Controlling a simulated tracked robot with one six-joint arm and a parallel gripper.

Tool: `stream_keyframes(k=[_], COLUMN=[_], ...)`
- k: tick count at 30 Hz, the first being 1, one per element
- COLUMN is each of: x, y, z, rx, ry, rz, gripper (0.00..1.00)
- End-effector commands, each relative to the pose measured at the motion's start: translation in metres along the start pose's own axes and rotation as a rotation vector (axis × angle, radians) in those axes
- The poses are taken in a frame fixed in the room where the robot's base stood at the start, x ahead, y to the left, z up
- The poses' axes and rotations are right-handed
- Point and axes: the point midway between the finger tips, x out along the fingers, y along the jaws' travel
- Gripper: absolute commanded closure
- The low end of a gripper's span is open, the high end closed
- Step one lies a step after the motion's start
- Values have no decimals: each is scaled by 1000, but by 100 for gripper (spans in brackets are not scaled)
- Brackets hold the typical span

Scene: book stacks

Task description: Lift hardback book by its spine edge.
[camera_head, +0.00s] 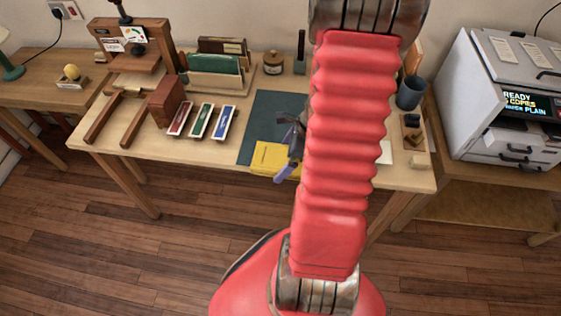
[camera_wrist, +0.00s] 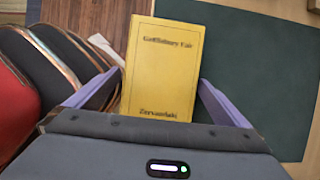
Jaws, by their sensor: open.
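The hardback book is yellow with dark lettering on its cover. It lies flat in the head view (camera_head: 268,157), at the front edge of the dark green mat (camera_head: 262,115), partly hidden by my gripper and arm. The book fills the middle of the wrist view (camera_wrist: 162,62). My gripper (camera_wrist: 162,84) is open, with one purple finger on each side of the book's near end. I cannot tell whether the fingers touch it. The gripper also shows in the head view (camera_head: 290,158), low over the book's right part.
Red, green and blue narrow boxes (camera_head: 202,121) lie left of the mat. A book rack (camera_head: 215,82), a small jar (camera_head: 273,62) and a wooden press (camera_head: 135,45) stand behind. A dark cup (camera_head: 411,92) is at right, near a grey machine (camera_head: 475,85).

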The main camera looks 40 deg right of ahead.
Motion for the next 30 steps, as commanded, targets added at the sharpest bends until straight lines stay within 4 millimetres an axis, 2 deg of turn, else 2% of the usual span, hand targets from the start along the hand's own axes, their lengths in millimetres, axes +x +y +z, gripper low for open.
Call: stream_keyframes(k=[7, 30], x=[0, 0], y=[0, 0], z=[0, 0], rx=[0, 0], ry=[0, 0], rz=[0, 1], gripper=[1, 55])
